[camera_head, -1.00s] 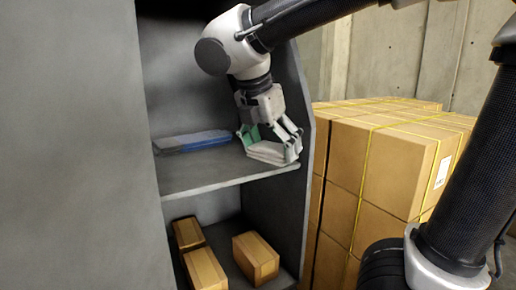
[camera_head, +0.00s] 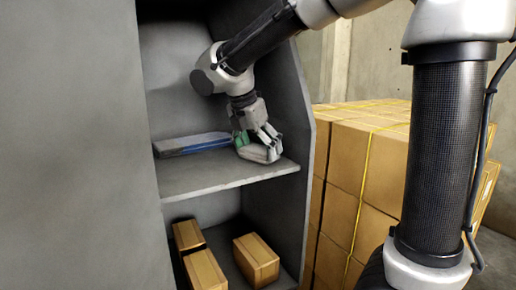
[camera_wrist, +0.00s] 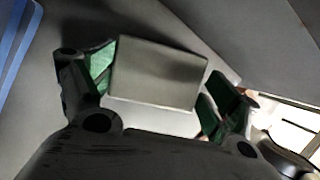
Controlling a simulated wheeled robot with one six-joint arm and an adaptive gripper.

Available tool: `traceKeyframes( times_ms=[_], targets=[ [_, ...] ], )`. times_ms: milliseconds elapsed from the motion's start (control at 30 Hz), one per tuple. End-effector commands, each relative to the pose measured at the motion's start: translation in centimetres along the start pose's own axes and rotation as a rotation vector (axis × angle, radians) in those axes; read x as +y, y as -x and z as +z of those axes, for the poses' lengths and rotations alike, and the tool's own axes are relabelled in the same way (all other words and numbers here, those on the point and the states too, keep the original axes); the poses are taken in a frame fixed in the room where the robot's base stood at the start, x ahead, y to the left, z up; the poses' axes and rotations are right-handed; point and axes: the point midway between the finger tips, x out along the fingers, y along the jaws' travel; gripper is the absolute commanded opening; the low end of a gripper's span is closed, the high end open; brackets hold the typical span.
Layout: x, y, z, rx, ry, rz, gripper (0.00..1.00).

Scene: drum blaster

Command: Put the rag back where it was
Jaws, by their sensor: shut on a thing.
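The rag is a folded, pale grey-white pad (camera_head: 259,154) at the right part of the upper shelf (camera_head: 215,180). My gripper (camera_head: 257,143) is over it and shut on it. In the wrist view the rag (camera_wrist: 158,73) lies between the two green-padded fingers of my gripper (camera_wrist: 158,90). In the head view the rag is at shelf level; I cannot tell whether it rests on the shelf or is just above it. The gripper hides part of the rag's back.
A flat blue and grey folded item (camera_head: 192,144) lies to the left on the same shelf. The cabinet's right side wall (camera_head: 302,110) is close on the right. Small cardboard boxes (camera_head: 257,259) stand on the shelf below. Large strapped boxes (camera_head: 345,160) stand outside.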

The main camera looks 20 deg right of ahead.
Motion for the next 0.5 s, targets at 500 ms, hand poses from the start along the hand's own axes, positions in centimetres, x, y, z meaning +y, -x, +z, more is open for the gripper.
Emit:
traceKeyframes(
  times_ms=[500],
  targets=[
    [0.00, -0.23, -0.12, 0.000, 0.000, 0.000, 1.00]
  ],
)
